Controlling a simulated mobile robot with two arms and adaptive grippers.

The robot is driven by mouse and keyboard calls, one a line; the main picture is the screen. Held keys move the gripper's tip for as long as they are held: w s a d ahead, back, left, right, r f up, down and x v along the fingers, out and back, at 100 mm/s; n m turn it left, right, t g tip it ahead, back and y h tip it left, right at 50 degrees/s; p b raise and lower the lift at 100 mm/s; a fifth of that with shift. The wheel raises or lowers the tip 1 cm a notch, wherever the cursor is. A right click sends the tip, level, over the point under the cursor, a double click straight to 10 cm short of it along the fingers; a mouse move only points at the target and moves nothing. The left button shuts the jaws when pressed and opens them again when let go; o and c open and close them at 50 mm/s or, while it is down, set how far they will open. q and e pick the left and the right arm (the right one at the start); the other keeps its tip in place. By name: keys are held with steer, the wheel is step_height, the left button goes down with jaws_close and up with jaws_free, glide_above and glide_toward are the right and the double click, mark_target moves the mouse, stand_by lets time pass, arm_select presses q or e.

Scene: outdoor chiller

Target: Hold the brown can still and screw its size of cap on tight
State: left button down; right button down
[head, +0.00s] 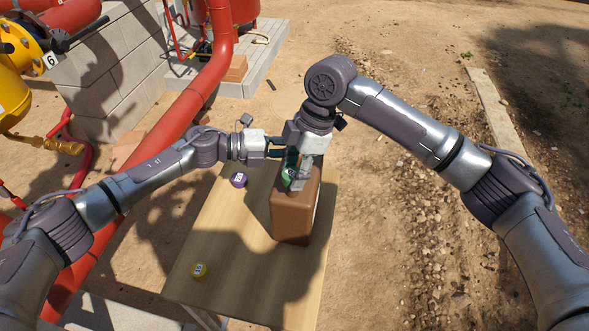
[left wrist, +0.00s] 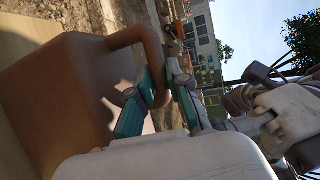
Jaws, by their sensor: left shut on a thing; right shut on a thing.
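The brown can (head: 292,215) stands upright on the wooden table, and its side and looped handle fill the left of the left wrist view (left wrist: 65,95). My left gripper (head: 283,150) reaches in from the left and is shut on the can's handle; its teal-padded fingers lie on either side of the handle in the left wrist view (left wrist: 155,95). My right gripper (head: 297,180) points down over the can's top and is shut on a green cap (head: 287,175). The can's mouth is hidden, so I cannot tell how the cap sits on it.
The table's front left is otherwise clear. A red pipe (head: 165,138) runs beyond its left side; gravel ground lies to the right.

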steer(key=shift+f, duration=0.45)
steer(key=shift+f, duration=0.75)
steer(key=m+t, duration=0.1)
steer(key=m, duration=0.4)
steer(key=shift+s+f+m+t, duration=0.1)
steer(key=shift+s+m+t, duration=0.1)
steer(key=shift+m+t, duration=0.5)
steer(key=shift+m, duration=0.9)
steer(key=shift+f, duration=0.1)
